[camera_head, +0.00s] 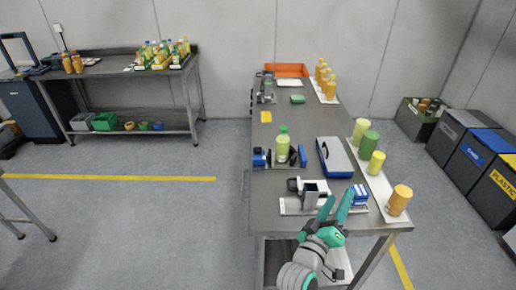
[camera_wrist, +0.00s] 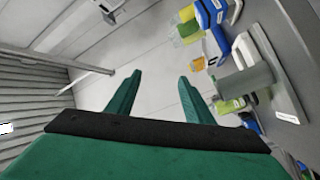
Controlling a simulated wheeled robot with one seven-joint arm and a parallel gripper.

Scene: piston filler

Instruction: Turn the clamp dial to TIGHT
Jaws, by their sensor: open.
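A fixture with a blue part (camera_head: 261,158) at its left end and a blue block (camera_head: 302,155) at its right stands on the steel table (camera_head: 262,215). A green bottle (camera_head: 283,148) stands upright between them. Nearer, a white and grey device (camera_head: 314,190) on a plate has a dark round part (camera_head: 293,184) at its left. I cannot tell which part is the clamp dial, and no TIGHT mark is readable. My gripper (camera_head: 336,206) is open and empty at the table's near end, right of the device. Its spread fingers also show in the wrist view (camera_wrist: 160,82).
A blue and grey case (camera_head: 335,157) lies behind the device. A blue and white box (camera_head: 360,195) is right of my gripper. A white tray (camera_head: 372,180) with green, yellow and orange containers runs along the right edge. The table's near left part is clear.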

